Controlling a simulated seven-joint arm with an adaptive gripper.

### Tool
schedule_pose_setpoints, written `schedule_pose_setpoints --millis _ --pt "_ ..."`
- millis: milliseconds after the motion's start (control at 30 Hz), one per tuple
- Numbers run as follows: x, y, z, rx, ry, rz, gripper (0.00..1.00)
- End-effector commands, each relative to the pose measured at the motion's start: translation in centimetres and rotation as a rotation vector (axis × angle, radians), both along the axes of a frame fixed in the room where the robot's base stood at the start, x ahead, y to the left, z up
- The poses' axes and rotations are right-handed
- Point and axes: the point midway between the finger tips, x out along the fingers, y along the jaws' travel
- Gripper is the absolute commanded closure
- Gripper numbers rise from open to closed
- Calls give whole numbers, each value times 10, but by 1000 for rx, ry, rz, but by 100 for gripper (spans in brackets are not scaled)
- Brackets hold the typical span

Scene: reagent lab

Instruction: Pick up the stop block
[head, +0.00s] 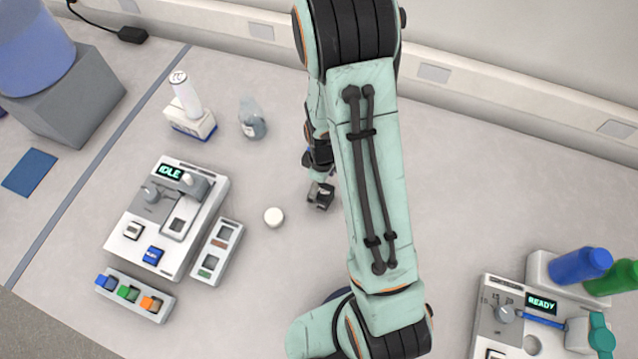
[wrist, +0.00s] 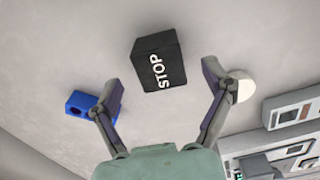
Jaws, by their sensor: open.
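The stop block is a black block with white "STOP" lettering. In the wrist view the stop block (wrist: 158,64) lies on the pale bench, beyond and between my fingertips. My gripper (wrist: 160,82) is open, with one finger on each side of the block in the picture and nothing held. I cannot tell how far above the block it is. In the head view the stop block (head: 320,196) shows as a small dark shape just left of my arm, and my gripper is largely hidden behind the arm.
A white round piece (head: 273,217) lies left of the block. A blue piece (wrist: 78,102) lies by the left finger in the wrist view. The IDLE device (head: 125,228) and a narrow tray (head: 231,254) stand further left. The READY device (head: 486,318) is at lower right.

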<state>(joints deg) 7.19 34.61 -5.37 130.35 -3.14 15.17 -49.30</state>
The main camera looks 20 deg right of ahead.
Motion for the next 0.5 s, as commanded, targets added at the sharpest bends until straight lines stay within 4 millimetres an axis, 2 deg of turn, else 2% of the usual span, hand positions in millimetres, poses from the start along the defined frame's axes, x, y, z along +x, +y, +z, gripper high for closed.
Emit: schedule_pose_setpoints --millis 100,200,467,500 --pt "0 0 -15 0 3 0 20" --pt "0 0 -22 1 1 0 20" --pt "0 0 -23 1 -1 0 20" --pt "0 0 -23 1 -1 0 32"
